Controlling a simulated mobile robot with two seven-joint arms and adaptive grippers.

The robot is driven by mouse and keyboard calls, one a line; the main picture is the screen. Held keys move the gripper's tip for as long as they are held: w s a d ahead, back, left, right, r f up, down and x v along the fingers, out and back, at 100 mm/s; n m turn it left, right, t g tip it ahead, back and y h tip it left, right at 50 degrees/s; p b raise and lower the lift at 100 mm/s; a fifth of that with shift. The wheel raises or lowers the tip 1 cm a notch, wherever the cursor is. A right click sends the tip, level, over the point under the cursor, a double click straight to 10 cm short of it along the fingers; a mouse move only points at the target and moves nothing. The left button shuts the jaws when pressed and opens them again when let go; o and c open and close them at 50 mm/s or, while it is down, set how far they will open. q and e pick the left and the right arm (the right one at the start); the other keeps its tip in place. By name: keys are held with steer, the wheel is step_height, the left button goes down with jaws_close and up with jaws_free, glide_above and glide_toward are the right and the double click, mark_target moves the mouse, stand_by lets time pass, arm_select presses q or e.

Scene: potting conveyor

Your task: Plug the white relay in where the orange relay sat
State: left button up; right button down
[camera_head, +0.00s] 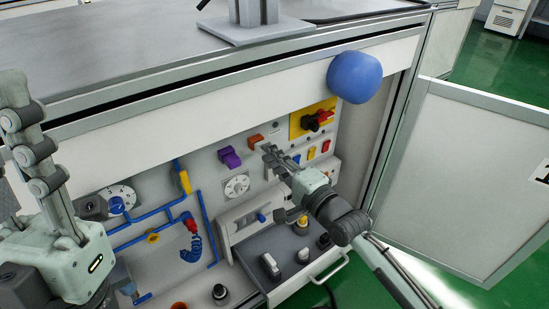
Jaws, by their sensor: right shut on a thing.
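My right gripper (267,150) reaches the upper middle of the control panel, with its fingers shut on the orange relay (255,141). The fingers cover part of that relay, and I cannot tell whether it is still seated. A white block (270,266) stands in the open drawer below and looks like the white relay. My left gripper (22,125) is large at the left edge, pointing up and away from the panel. Its fingers overlap or are cut off, so its opening is unclear.
A purple block (230,157) and a dial (237,186) are left of my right gripper. A red-black switch (317,120) is above right. The drawer (317,275) sticks out below with several knobs. A blue ball-like object (354,77) bulges above. An open door (465,180) stands right.

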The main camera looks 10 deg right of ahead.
steer(key=c, duration=1.3)
jaws_free()
steer(key=shift+c, duration=0.2)
steer(key=v, duration=1.2)
